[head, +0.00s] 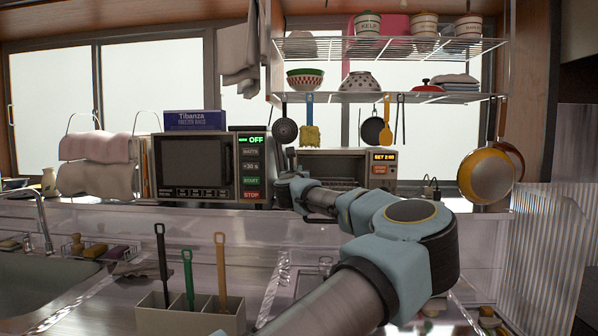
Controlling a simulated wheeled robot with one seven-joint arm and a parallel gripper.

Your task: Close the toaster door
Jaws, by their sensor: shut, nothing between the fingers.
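The toaster (384,159) is a small oven on the back ledge, with a lit "SET 2:00" display and buttons on its right side. Its front opening shows the inside and a rack, so the door looks open. The door panel itself I cannot make out clearly; my arm covers the area below the opening. My gripper (287,190) is at the toaster's lower left, in front of the gap by the microwave. It is shut and empty. Whether it touches the door I cannot tell.
A microwave (194,166) with a blue box (194,120) on top stands left of the toaster. Utensils and a pan (487,174) hang below the wire shelves (391,95). A holder (189,313) with upright handles is in front, beside the sink (47,285).

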